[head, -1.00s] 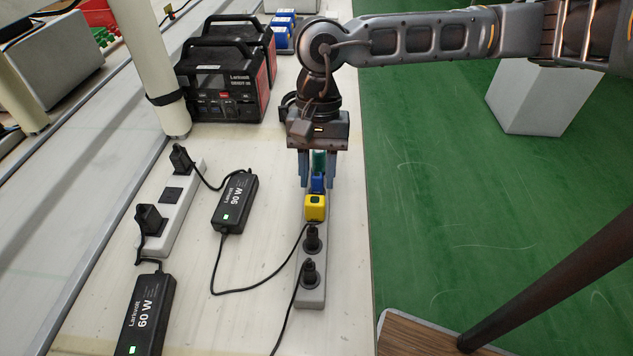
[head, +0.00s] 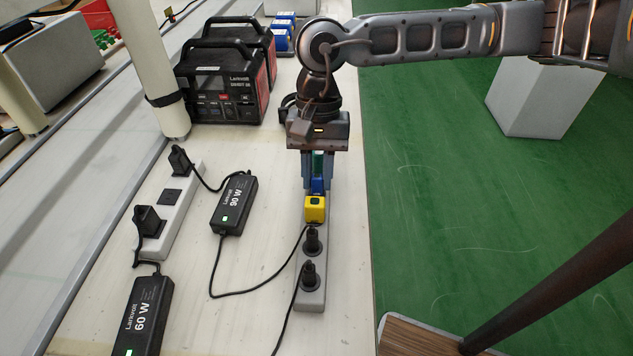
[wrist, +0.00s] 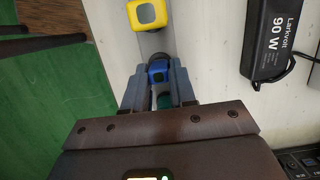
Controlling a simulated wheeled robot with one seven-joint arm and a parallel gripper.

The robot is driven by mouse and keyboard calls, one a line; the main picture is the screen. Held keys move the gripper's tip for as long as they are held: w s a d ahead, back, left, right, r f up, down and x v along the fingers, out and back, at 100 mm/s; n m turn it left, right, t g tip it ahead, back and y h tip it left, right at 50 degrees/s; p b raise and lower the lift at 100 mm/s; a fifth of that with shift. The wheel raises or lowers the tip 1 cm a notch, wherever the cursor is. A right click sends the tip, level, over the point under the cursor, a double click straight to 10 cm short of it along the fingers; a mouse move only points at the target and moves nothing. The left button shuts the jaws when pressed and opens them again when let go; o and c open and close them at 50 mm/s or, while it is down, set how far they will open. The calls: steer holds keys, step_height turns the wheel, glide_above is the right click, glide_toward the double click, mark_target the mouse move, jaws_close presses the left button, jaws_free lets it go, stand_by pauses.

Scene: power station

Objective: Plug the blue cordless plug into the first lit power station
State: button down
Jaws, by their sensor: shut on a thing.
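In the wrist view the jaws (wrist: 158,82) are shut on the blue plug (wrist: 157,70). I cannot tell if the plug is still seated in the strip. Two black power stations with red sides stand at the back: the front one (head: 216,82) has a panel with small red marks, and the other (head: 262,45) is partly hidden behind it. I cannot clearly tell which is lit.
A yellow cordless plug (head: 315,209) sits just in front of the blue one, and a green one (head: 318,162) just behind it. Two black plugs fill the near end of the strip (head: 312,298). Black adapters (head: 235,203) and a second strip (head: 183,203) lie left. A white post (head: 160,80) stands beside the stations.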

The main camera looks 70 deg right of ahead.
mark_target(317, 179)
steer(key=shift+r, duration=0.15)
steer(key=shift+s+a+p+v, duration=0.1)
steer(key=shift+a+p+v, duration=0.1)
steer(key=shift+v, duration=0.75)
steer(key=shift+s+a+p+v, duration=0.1)
steer(key=shift+a+p+v, duration=0.1)
steer(key=shift+v, duration=0.75)
steer(key=shift+s+a+p+v, duration=0.15)
steer(key=shift+a+v, duration=0.1)
steer(key=shift+v, duration=0.65)
steer(key=shift+w+r, duration=0.1)
steer(key=shift+r, duration=0.05)
